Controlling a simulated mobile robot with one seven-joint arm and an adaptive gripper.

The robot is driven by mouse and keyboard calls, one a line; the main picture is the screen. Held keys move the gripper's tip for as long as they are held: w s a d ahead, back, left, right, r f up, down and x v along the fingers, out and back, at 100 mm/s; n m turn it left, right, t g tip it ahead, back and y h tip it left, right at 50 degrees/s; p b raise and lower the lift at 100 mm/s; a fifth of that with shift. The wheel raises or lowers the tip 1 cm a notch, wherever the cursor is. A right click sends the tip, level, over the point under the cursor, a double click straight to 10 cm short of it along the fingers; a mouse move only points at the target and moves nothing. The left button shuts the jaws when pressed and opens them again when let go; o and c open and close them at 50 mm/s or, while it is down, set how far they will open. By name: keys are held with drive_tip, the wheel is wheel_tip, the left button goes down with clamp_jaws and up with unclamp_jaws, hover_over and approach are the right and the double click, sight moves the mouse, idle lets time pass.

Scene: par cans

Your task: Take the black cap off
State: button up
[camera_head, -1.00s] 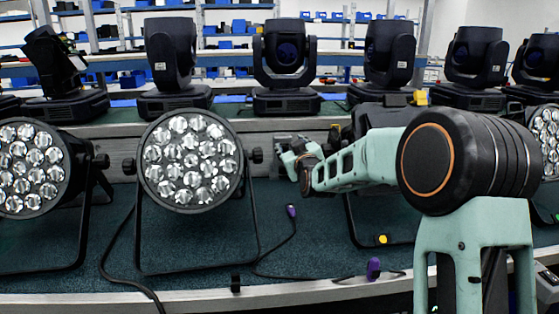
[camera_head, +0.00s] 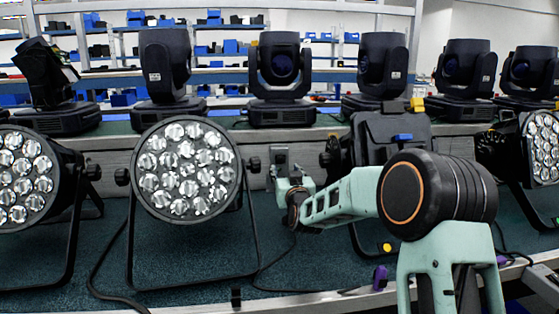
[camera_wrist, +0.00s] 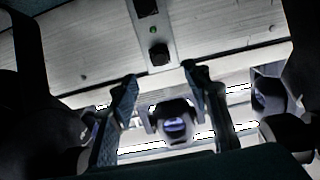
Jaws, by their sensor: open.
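A small black cap (camera_wrist: 158,55) sticks out from a metal plate (camera_wrist: 155,15) on the grey panel in the wrist view. A green dot shows on the plate beside it. In the head view the plate (camera_head: 280,157) sits on the panel behind the table, just above my gripper (camera_head: 295,190); the cap cannot be made out there. In the wrist view my gripper (camera_wrist: 166,84) is open and empty. Its two dark fingers are spread to either side below the cap in the picture, and neither appears to touch it.
A par can (camera_head: 188,168) stands left of my arm, and another dark fixture (camera_head: 390,140) stands behind it on the right. Moving-head lights (camera_head: 279,65) line the shelf above. A purple connector (camera_head: 380,278) lies near the table's front edge.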

sight(281, 161)
drive_tip(key=w, duration=0.2)
drive_tip(key=w+a+p, duration=0.1)
drive_tip(key=w, duration=0.5)
drive_tip(key=shift+a+f+p, duration=0.1)
drive_tip(key=shift+a+p, duration=0.2)
drive_tip(key=shift+b, duration=0.65)
idle(0.8)
clamp_jaws()
idle(0.3)
drive_tip(key=shift+s, duration=0.1)
drive_tip(key=shift+s+d+b, duration=0.2)
drive_tip(key=shift+s+b, duration=0.25)
drive_tip(key=shift+s, duration=0.5)
drive_tip(key=shift+s+d+b, duration=0.25)
drive_tip(key=shift+s+b, duration=0.2)
drive_tip(key=shift+s, duration=0.55)
drive_tip(key=shift+s+d+b, duration=0.2)
drive_tip(key=shift+s+b, duration=0.25)
drive_tip(key=shift+s, duration=0.5)
